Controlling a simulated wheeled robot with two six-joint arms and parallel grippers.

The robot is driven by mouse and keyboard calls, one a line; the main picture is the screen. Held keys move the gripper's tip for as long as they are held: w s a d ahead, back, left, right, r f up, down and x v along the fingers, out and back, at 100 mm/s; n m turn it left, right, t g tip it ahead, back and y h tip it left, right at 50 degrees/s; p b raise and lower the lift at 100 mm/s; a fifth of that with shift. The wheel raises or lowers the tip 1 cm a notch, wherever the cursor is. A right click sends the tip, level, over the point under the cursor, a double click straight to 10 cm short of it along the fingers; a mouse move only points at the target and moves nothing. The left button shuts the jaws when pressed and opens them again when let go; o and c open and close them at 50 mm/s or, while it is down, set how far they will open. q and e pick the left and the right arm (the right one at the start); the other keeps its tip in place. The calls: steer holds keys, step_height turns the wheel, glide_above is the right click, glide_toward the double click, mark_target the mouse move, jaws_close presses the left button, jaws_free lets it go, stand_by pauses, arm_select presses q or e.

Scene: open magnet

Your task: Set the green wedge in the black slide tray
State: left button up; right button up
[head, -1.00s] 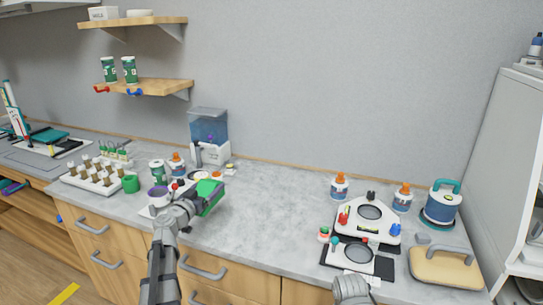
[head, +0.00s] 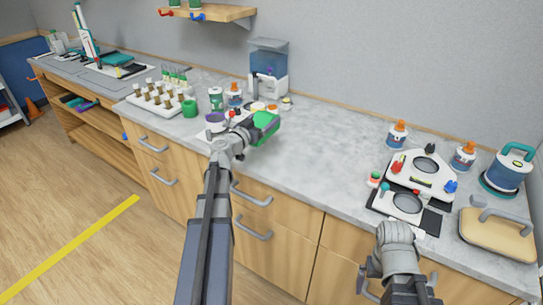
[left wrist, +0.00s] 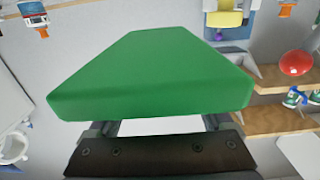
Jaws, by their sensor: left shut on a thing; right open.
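The green wedge (head: 265,122) is in my left gripper (head: 248,131), held over the counter beside the purple-topped jar. In the left wrist view the green wedge (left wrist: 150,75) fills the middle, wide side toward the fingers. My left gripper is shut on it. A flat black tray-like piece (head: 432,222) lies at the right of the counter, in front of the white lens device, partly covered by a white ringed piece; I take it for the slide tray. My right gripper (head: 396,234) is at the counter's front edge just below it, empty, its fingers hard to make out.
A white device with a lens (head: 428,164), glue bottles (head: 397,135), a blue canister (head: 508,172) and a tan board (head: 497,235) crowd the right. A vial rack (head: 155,100) and water dispenser (head: 268,65) stand left. The middle of the counter is clear.

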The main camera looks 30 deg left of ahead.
arm_select(q)
step_height(320, 180, down, 10)
steer(key=b, duration=0.9)
steer(key=shift+r, duration=0.2)
steer(key=shift+f, duration=0.1)
steer(key=shift+f+b, duration=0.15)
steer(key=shift+b, duration=0.25)
steer(key=o, duration=1.2)
steer(key=shift+o, duration=0.2)
steer(key=shift+s+a, duration=0.15)
steer(key=shift+s, duration=1.15)
steer(key=shift+s+a, duration=0.2)
steer(key=shift+s, duration=1.1)
steer(key=shift+s+a, duration=0.15)
steer(key=shift+s, duration=1.15)
